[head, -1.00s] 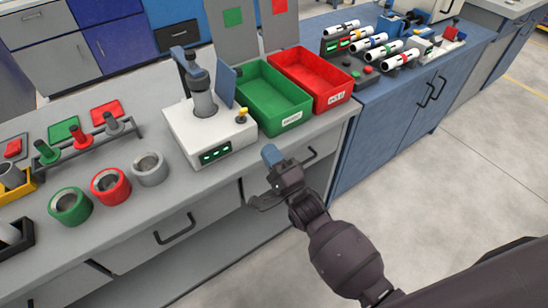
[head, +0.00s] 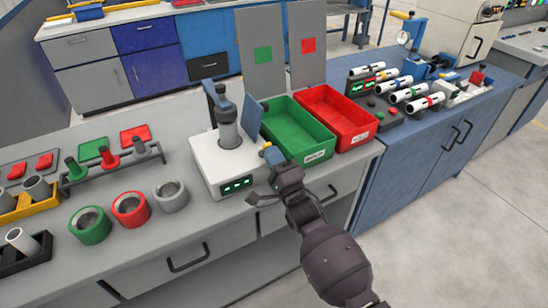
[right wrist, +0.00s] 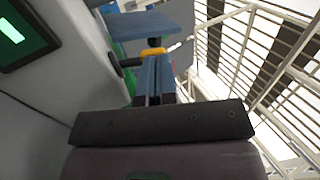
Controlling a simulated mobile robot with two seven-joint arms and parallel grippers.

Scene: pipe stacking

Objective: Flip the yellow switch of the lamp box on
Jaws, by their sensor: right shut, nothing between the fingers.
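The lamp box (head: 212,165) is a white box on the grey bench in the head view, with a lit green display (head: 237,184) on its front and a grey post on top. Its yellow switch (head: 267,146) shows only as a small bit at the box's right side, mostly hidden behind my right gripper. My right gripper (head: 272,157) is shut and empty, with its blue fingertips at the switch. In the right wrist view the shut fingers (right wrist: 152,82) point at the yellow switch (right wrist: 153,53); I cannot tell whether they touch. My left gripper is out of view.
A green bin (head: 300,136) and a red bin (head: 338,118) stand close to the right of the box. A blue panel (head: 253,117) rises beside the post. Green, red and grey rings (head: 131,208) sit to the left. The bench's front edge runs below my gripper.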

